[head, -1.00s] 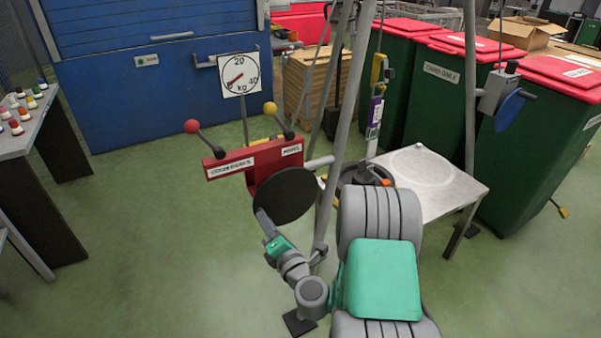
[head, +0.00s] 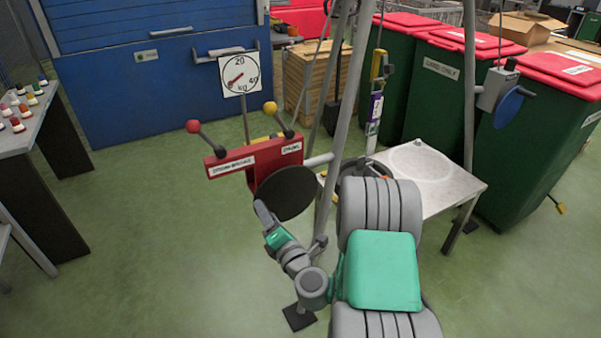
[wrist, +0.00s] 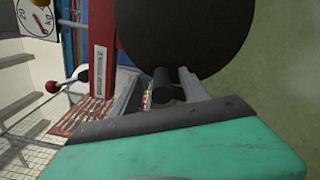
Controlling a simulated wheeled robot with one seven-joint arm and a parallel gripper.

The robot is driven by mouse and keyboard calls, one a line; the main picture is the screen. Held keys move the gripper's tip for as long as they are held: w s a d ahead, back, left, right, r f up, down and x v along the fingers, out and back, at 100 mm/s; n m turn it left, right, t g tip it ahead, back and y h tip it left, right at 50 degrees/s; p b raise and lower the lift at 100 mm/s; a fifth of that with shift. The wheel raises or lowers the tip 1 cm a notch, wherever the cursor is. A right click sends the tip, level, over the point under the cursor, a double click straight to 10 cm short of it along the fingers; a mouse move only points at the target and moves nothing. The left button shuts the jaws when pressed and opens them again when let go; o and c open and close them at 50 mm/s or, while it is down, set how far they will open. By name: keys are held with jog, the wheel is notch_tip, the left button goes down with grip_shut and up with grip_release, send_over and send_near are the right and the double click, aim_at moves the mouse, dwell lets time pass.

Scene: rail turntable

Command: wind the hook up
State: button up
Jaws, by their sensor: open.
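A round black disc (head: 285,192) is mounted below the red lever panel (head: 253,158). My gripper (head: 263,212) is at the disc's lower left edge. In the wrist view, the black disc (wrist: 185,35) fills the upper middle, and a short black peg (wrist: 163,84) stands between the two fingers of my open gripper (wrist: 162,88). I cannot tell whether the fingers touch the peg. A yellow piece (head: 379,66), perhaps the hook, hangs with a purple-labelled part (head: 375,106) above the grey table (head: 440,190). A grey winch with a blue wheel (head: 508,105) sits on the right-hand leg.
The panel has a red-knobbed lever (head: 193,127) and a yellow-knobbed lever (head: 270,108). A dial (head: 239,73) stands behind it. Grey tripod legs (head: 345,95) rise beside my arm. Green bins (head: 430,95) stand at the back right.

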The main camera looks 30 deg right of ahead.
jog(key=shift+s+f, duration=0.1)
jog(key=shift+s+b, duration=0.2)
jog(key=shift+b, duration=0.15)
jog(key=shift+s+f+b, duration=0.15)
jog(key=shift+s+b, duration=0.7)
jog(key=shift+s, duration=0.35)
jog(key=shift+s+b, duration=1.2)
jog(key=shift+s, duration=1.35)
